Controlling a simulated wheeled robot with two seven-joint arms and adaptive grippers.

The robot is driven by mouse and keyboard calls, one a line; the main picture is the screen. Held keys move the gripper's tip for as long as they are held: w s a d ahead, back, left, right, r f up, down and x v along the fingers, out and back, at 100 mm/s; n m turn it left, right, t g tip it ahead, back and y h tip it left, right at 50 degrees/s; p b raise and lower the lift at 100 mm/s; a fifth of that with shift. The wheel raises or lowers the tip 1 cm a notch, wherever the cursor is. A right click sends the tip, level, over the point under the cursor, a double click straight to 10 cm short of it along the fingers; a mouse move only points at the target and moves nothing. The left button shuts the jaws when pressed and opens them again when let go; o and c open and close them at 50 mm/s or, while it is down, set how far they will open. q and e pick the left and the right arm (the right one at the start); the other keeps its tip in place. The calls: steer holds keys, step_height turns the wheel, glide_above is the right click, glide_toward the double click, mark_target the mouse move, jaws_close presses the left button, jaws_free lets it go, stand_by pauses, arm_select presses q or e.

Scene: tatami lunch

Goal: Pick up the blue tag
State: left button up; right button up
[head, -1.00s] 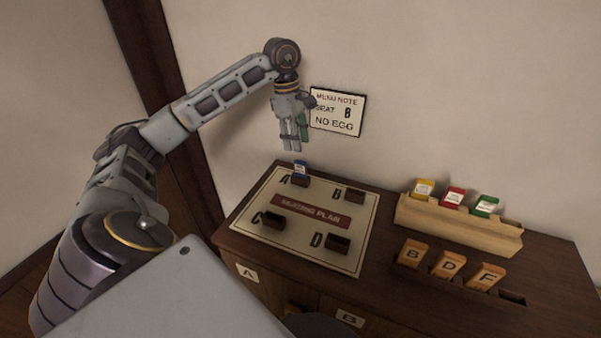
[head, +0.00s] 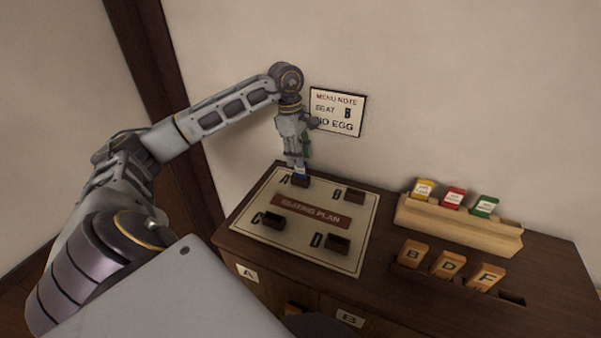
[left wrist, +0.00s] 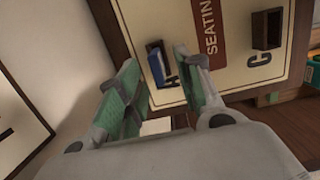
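The blue tag (head: 302,171) stands in the dark holder at seat A (head: 299,181) on the seating plan board (head: 255,238). My left gripper (head: 297,165) points down right over this tag and partly hides it. In the left wrist view the blue tag (left wrist: 157,68) shows between the two spread fingertips of my left gripper (left wrist: 156,58). The gripper is open, with a gap beside the tag; whether either finger touches it I cannot tell. My right gripper is not in view.
The board's other holders, B (head: 355,195), C (head: 272,221) and D (head: 337,244), look empty. A wooden rack (head: 455,225) holds yellow, red and green tags. Orange tags B, D and F (head: 486,277) stand before it. A menu note (head: 337,112) hangs on the wall close behind my gripper.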

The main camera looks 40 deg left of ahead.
mark_target(300, 172)
arm_select(q)
steer(key=shift+f, duration=0.1)
steer(key=shift+w+f+p, duration=0.15)
steer(key=shift+f+p, duration=0.05)
steer(key=shift+f, duration=0.65)
steer(key=shift+w+f+p, duration=0.1)
steer(key=shift+f+p, duration=0.1)
steer(key=shift+f, duration=0.65)
steer(key=shift+d+f, duration=0.15)
steer(key=shift+f, duration=0.65)
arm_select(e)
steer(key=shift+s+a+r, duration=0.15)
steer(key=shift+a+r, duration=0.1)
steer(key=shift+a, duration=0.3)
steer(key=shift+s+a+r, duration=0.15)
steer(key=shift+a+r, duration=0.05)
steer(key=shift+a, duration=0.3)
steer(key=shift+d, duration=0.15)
arm_select(q)
steer(key=shift+c, duration=0.3)
jaws_close()
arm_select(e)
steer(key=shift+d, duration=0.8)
